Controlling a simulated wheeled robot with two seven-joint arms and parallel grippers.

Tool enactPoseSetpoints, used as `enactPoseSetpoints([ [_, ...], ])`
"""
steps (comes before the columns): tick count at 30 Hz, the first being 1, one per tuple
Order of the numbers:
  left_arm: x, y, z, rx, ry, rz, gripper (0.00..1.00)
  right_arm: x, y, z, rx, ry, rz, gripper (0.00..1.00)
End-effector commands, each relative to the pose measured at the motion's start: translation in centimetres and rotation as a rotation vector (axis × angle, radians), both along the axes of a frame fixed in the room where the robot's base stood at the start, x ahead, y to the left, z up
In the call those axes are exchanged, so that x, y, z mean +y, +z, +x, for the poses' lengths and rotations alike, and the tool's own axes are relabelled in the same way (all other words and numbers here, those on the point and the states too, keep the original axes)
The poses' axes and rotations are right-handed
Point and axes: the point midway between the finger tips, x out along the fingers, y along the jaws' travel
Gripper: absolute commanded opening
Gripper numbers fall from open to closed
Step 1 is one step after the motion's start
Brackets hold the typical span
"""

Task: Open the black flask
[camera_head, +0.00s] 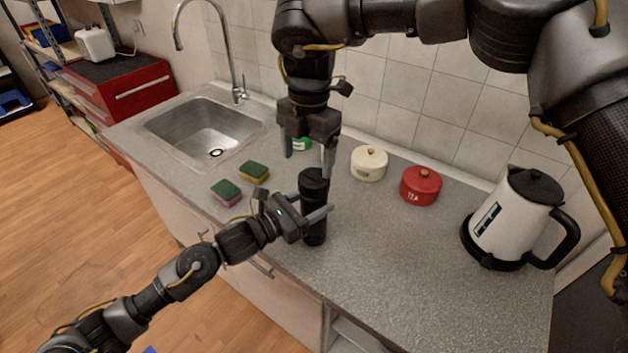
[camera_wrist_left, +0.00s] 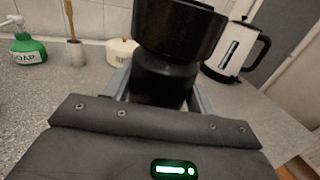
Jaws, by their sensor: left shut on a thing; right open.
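The black flask (camera_head: 314,226) stands upright on the grey counter in the head view, its black lid (camera_head: 314,182) on top. In the left wrist view the flask body (camera_wrist_left: 163,82) fills the middle, with the wider lid (camera_wrist_left: 180,28) above it. My left gripper (camera_head: 314,206) is shut on the flask's body from the left side, below the lid. My right gripper (camera_head: 307,160) points down above the lid. Its fingers are open and apart; whether one touches the lid I cannot tell.
A cream pot (camera_head: 369,164), a red tea pot (camera_head: 420,187) and a white kettle (camera_head: 513,220) stand to the right. Two sponges (camera_head: 226,192) (camera_head: 254,172) and a sink (camera_head: 203,130) are to the left. A green soap bottle (camera_wrist_left: 27,48) stands behind. The counter (camera_head: 375,260) in front is clear.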

Motion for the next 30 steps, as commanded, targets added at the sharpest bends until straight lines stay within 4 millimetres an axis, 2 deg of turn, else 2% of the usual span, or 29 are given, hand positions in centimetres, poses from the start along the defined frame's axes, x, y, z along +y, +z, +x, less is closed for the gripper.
enactPoseSetpoints([
  [6, 0.0, 0.0, 0.0, 0.0, 0.0, 0.0, 0.0, 0.6, 0.1, 0.0, 0.033, -0.524, -0.004, 0.79],
  [12, 0.0, 0.0, 0.0, 0.0, 0.0, 0.0, 0.0, -0.1, 0.8, 0.3, 0.032, -1.041, -0.042, 0.79],
  [15, 0.0, 0.0, 0.0, 0.0, 0.0, 0.0, 0.0, -0.6, 1.2, 0.6, 0.017, -1.243, -0.057, 0.79],
  [21, 0.0, 0.0, 0.0, 0.0, 0.0, 0.0, 0.0, -1.4, 1.3, 0.9, -0.007, -1.488, -0.074, 0.79],
  [30, 0.0, 0.0, 0.0, 0.001, 0.0, -0.001, 0.0, -1.4, 1.0, 0.9, -0.007, -1.548, -0.075, 0.79],
])
